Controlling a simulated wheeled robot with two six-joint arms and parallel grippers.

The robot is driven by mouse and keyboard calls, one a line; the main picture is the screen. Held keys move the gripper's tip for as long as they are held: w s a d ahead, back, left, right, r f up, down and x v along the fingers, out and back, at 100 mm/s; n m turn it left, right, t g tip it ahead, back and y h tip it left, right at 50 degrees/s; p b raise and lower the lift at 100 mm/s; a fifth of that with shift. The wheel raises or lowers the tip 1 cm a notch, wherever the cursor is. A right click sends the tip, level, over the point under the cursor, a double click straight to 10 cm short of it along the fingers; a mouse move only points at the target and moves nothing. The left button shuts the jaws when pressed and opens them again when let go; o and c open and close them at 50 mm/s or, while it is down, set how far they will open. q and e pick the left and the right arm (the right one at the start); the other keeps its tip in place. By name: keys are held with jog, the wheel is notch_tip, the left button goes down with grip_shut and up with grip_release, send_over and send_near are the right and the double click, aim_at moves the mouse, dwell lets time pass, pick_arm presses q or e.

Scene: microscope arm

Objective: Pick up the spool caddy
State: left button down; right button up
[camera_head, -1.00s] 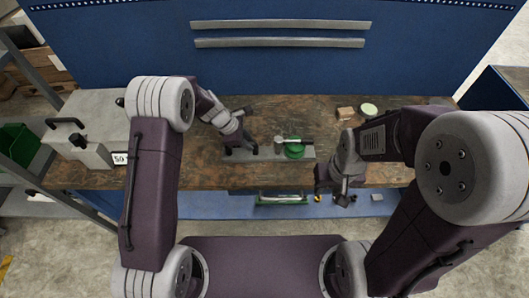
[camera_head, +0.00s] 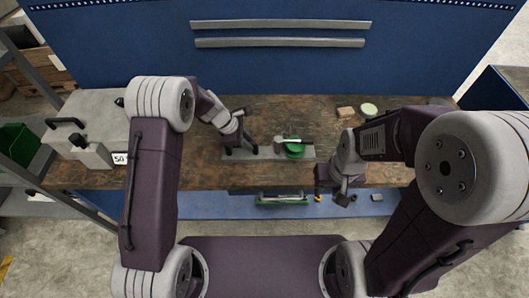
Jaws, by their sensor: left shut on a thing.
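The spool caddy is a narrow grey tray (camera_head: 267,154) in the head view, at the front of the brown worktop. It carries a green spool (camera_head: 295,150) and a grey cylindrical part (camera_head: 279,141) with a bar running right. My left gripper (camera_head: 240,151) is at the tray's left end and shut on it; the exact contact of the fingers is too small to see. Whether the tray is clear of the worktop is hard to tell. My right gripper (camera_head: 335,197) is in front of the worktop's front edge, right of the caddy and apart from it; its jaw opening is unclear.
A small tan block (camera_head: 345,113) and a pale green disc (camera_head: 368,109) lie at the back right of the worktop (camera_head: 190,177). A grey box-like machine (camera_head: 97,120) stands at the left. A green-edged item (camera_head: 282,200) is on the blue lower ledge. A blue panel (camera_head: 280,70) closes the back.

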pick_arm(q)
jog(key=shift+w+r, duration=0.15)
dwell(0.6)
jog(key=shift+r, duration=0.55)
jog(key=r, duration=0.3)
jog(key=shift+s+d+r, duration=0.1)
jog(key=shift+s+d, duration=0.1)
jog(key=shift+d, duration=0.1)
jog(key=s+d+r, duration=0.4)
jog(key=d+r, duration=0.2)
jog(key=d, duration=0.4)
jog(key=shift+s+r, duration=0.3)
jog(key=shift+w+a+f+b, duration=0.8)
jog(key=shift+a+f+b, duration=0.2)
jog(key=shift+a+f, duration=0.7)
jog(key=shift+w+a+f+b, duration=0.9)
jog(key=shift+a+f, duration=0.7)
jog(key=shift+a, duration=0.25)
jog(key=shift+w+a+f+b, duration=0.75)
jog(key=shift+a+f+b, duration=0.3)
jog(key=shift+a+f, duration=0.65)
jog(key=shift+s+f+b, duration=0.1)
jog(key=shift+f+b, duration=0.2)
jog(key=shift+f, duration=0.2)
